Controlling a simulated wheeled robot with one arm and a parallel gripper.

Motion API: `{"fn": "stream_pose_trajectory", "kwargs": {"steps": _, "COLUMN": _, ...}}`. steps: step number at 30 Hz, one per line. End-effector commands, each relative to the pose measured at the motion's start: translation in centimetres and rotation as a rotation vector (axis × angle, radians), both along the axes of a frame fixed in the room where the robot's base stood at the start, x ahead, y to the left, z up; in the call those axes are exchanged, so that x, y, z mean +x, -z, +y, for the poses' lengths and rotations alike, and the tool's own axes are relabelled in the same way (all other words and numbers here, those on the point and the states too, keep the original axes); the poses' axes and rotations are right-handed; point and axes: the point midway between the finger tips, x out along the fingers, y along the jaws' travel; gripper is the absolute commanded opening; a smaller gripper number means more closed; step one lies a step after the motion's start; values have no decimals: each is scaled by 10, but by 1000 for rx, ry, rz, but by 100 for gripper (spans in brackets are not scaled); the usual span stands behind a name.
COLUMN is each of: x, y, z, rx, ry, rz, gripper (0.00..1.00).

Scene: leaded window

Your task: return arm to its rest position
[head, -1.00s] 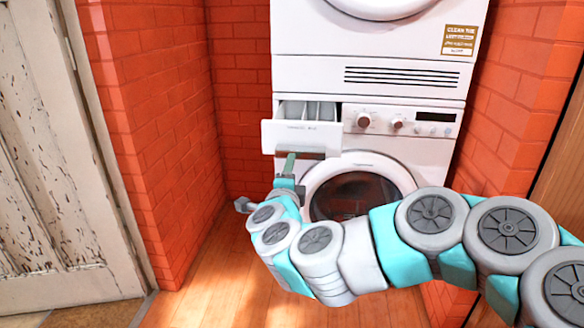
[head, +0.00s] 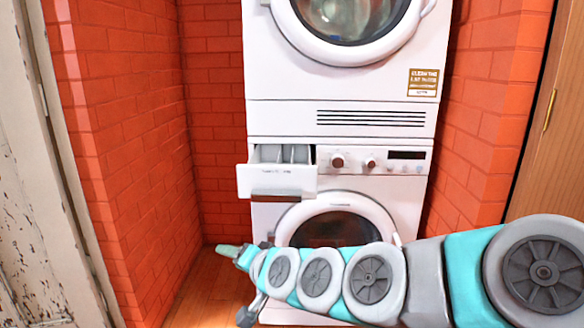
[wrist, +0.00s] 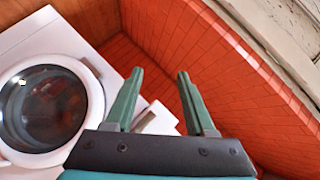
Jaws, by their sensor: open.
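My gripper (head: 228,251) is at the left end of my arm, low in the head view, in front of and below the open detergent drawer (head: 277,181). It points left, toward the red brick wall. In the wrist view my gripper (wrist: 158,85) has its two green fingers spread apart with nothing between them. The drawer is pulled out of the upper left of the white washing machine (head: 375,185). My arm hides the lower part of the washer and its round door (head: 335,216).
A white dryer (head: 375,120) is stacked on the washer. Red brick walls (head: 115,140) enclose the alcove on both sides. A peeling white door (head: 25,230) stands at the left, and a wooden panel (head: 555,130) at the right. Some wood floor (head: 205,300) shows bare at the lower left.

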Motion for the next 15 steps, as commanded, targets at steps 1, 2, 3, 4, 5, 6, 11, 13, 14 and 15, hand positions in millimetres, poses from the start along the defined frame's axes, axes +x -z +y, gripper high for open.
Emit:
{"fn": "stream_pose_trajectory", "kwargs": {"steps": 1, "x": -12, "y": 10, "z": -11, "rx": -71, "ry": -34, "rz": 21, "gripper": 55}}
{"fn": "stream_pose_trajectory", "kwargs": {"steps": 2, "x": -20, "y": 18, "z": -17, "rx": -114, "ry": -56, "rz": 39, "gripper": 55}}
{"fn": "stream_pose_trajectory", "kwargs": {"steps": 3, "x": -33, "y": 29, "z": -26, "rx": -173, "ry": -87, "rz": 68, "gripper": 55}}
{"fn": "stream_pose_trajectory", "kwargs": {"steps": 4, "x": -42, "y": 37, "z": -34, "rx": -219, "ry": -109, "rz": 93, "gripper": 55}}
{"fn": "stream_pose_trajectory", "kwargs": {"steps": 5, "x": -51, "y": 46, "z": -42, "rx": -261, "ry": -129, "rz": 118, "gripper": 55}}
{"fn": "stream_pose_trajectory", "kwargs": {"steps": 6, "x": -64, "y": 58, "z": -55, "rx": -321, "ry": -153, "rz": 153, "gripper": 55}}
{"fn": "stream_pose_trajectory", "kwargs": {"steps": 11, "x": -124, "y": 98, "z": -115, "rx": -539, "ry": -235, "rz": 332, "gripper": 55}}
{"fn": "stream_pose_trajectory", "kwargs": {"steps": 13, "x": -153, "y": 112, "z": -145, "rx": -624, "ry": -260, "rz": 426, "gripper": 55}}
{"fn": "stream_pose_trajectory", "kwargs": {"steps": 14, "x": -166, "y": 117, "z": -158, "rx": -659, "ry": -270, "rz": 470, "gripper": 55}}
{"fn": "stream_pose_trajectory", "kwargs": {"steps": 15, "x": -185, "y": 122, "z": -175, "rx": -698, "ry": -282, "rz": 529, "gripper": 55}}
